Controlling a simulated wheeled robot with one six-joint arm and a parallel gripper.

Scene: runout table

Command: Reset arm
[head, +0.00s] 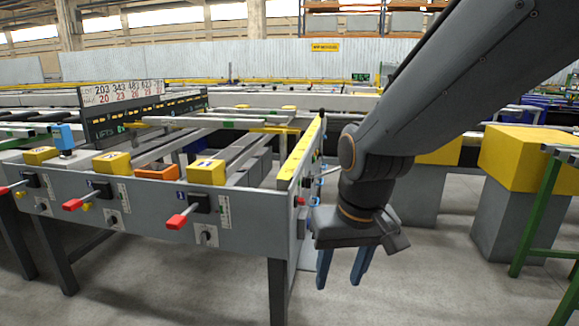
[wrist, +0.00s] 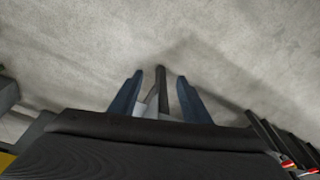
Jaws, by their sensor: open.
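My gripper (head: 342,268) hangs at the end of my arm, to the right of the runout table (head: 262,221), with its blue fingers pointing down over the concrete floor. The two fingers are apart and nothing shows between them in the head view. In the wrist view my gripper (wrist: 158,92) also has its fingers spread over bare floor. A dark bar shows between or behind them there; I cannot tell what it is. My arm comes in from the upper right of the head view.
The table front carries red-tipped levers (head: 178,221) and yellow blocks (head: 206,172). A sign board (head: 120,92) stands at its back left. Yellow-topped grey blocks (head: 520,155) and a green frame (head: 541,205) stand at right. Floor (head: 430,275) below my gripper is clear.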

